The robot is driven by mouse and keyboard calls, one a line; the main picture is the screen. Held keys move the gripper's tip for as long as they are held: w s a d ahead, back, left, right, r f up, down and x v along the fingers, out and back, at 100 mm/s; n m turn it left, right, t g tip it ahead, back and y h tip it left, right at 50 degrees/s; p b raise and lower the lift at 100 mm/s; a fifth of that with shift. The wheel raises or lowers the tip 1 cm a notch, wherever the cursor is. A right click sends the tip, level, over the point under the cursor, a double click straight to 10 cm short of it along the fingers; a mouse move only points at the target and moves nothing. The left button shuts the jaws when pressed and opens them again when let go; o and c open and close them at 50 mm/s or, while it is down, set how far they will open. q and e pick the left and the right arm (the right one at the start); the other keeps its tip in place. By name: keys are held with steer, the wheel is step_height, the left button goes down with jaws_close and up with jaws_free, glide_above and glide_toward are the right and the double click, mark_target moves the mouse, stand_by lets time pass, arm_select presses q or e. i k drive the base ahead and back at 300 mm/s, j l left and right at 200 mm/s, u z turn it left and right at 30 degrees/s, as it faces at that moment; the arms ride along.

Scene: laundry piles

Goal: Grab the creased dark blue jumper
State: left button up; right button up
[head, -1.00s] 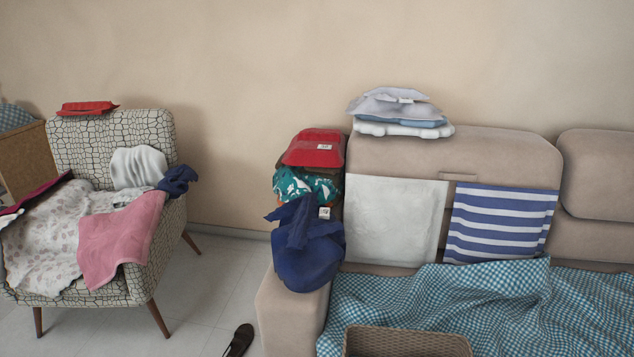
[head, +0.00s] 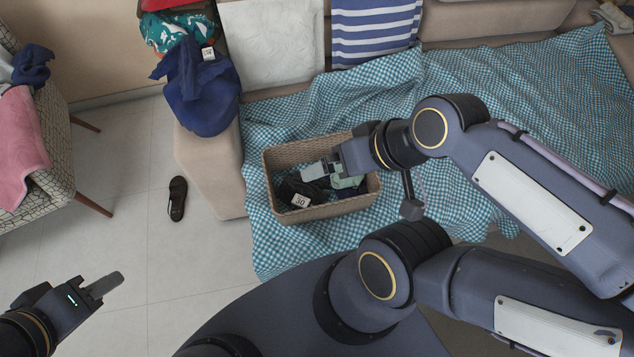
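A crumpled dark blue garment (head: 205,95) hangs over the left arm of the sofa, below a teal patterned cloth. A smaller crumpled dark blue garment (head: 33,64) lies on the armchair at the left edge. I cannot tell for certain which one is the jumper. My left gripper (head: 112,283) is low at the left, over the floor and apart from both; its finger opening does not show clearly.
The wicker basket (head: 270,178) stands on the blue checked cover (head: 540,110) of the sofa. A pink cloth (head: 18,140) hangs on the armchair (head: 58,130). A dark shoe (head: 177,198) lies on the open floor (head: 115,170) between armchair and sofa.

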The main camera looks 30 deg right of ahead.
mark_target(203, 88)
steer(key=i+j, duration=0.1)
steer(key=j, duration=0.3)
steer(key=i+j, duration=0.1)
steer(key=j, duration=0.3)
steer(key=i+j, duration=0.1)
steer(key=j, duration=0.7)
steer(key=i+j, duration=0.1)
steer(key=i, duration=0.95)
steer(key=i+l, duration=0.2)
steer(key=i, duration=0.1)
